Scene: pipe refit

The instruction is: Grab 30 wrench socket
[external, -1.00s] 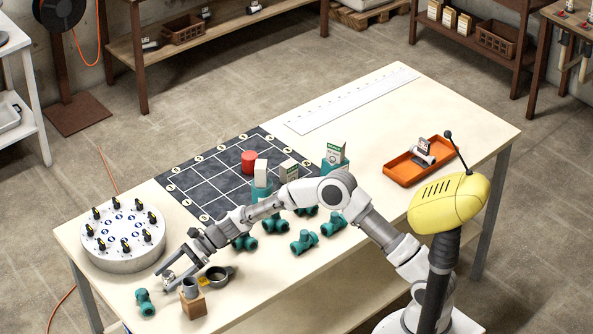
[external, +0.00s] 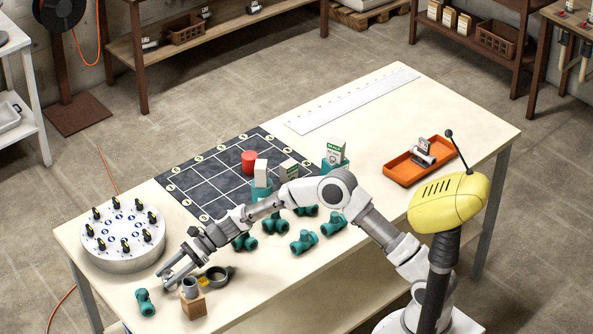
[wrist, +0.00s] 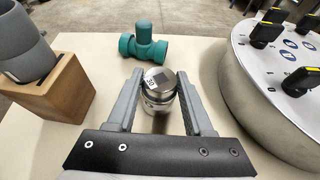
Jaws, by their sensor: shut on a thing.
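The 30 wrench socket (wrist: 158,84) is a short silver cylinder with a dark "30" label on its tilted top face. It sits between the two grey fingers of my gripper (wrist: 160,92) in the wrist view, and the gripper is shut on it. In the external view my gripper (external: 165,281) is low over the table's front left corner.
A teal tee fitting (wrist: 144,46) lies just beyond the socket. A wooden block (wrist: 50,98) with a grey cup (wrist: 22,45) stands close on the left. The round dial panel (wrist: 262,98) is close on the right. A dark ring clamp (external: 218,276) lies nearby.

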